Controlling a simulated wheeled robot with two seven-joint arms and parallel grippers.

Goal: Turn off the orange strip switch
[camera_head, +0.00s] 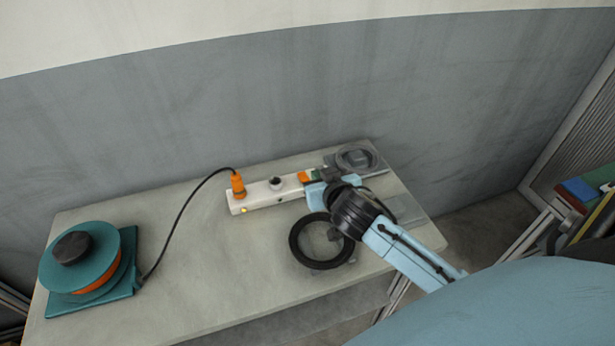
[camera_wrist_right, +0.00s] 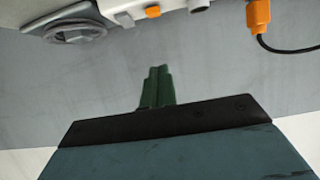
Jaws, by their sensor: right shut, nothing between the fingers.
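The white power strip (camera_head: 262,194) lies on the table near its back edge. Its orange switch (camera_head: 304,177) is near the right end, and a yellow light glows at the left end. The switch also shows in the right wrist view (camera_wrist_right: 153,12) at the top edge. My right gripper (camera_head: 316,175) is close beside the switch, its green fingers together and empty in the right wrist view (camera_wrist_right: 157,70). There, a gap shows between fingertips and switch; I cannot tell their height apart. The arm hides part of the strip's right end. My left gripper is not in view.
An orange plug (camera_head: 238,185) with a black cable runs to a teal reel player (camera_head: 128,258) at the left. A black ring reel (camera_head: 296,242) lies below my right wrist. A grey reel device (camera_head: 372,160) stands at the back right. The table's middle is clear.

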